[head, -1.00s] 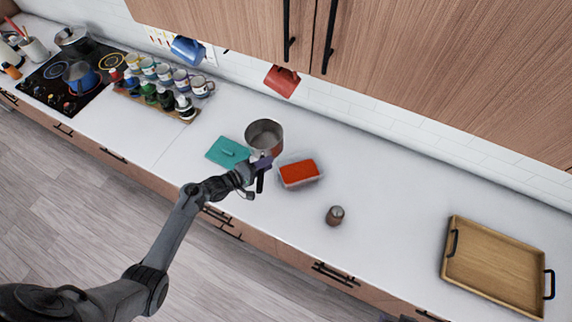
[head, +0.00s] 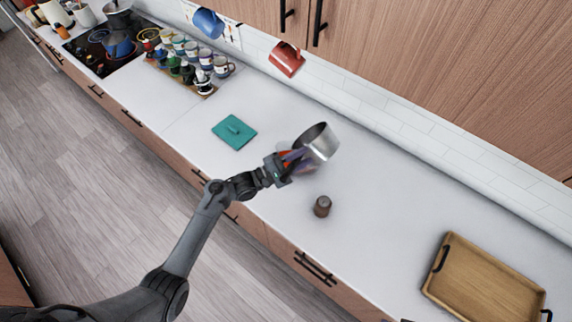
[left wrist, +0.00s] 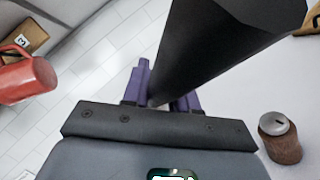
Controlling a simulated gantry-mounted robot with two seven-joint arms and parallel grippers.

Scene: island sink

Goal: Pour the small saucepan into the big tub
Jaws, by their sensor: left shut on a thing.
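The small saucepan (head: 320,148) is metallic and tilted in the head view, held above the counter. My left gripper (head: 288,163) is shut on its black handle (left wrist: 205,50), which shows between purple finger pads in the left wrist view. The big tub (head: 303,169) is clear with red contents. It lies under and behind my gripper and the saucepan, mostly hidden. I cannot tell whether anything is flowing from the saucepan. My right gripper is not in view.
A teal square lid-like piece (head: 234,131) lies left of the tub. A brown shaker (head: 322,206) stands in front of it, and a wooden tray (head: 487,285) lies at the right. A red mug (head: 286,59) hangs at the wall. Counter between shaker and tray is clear.

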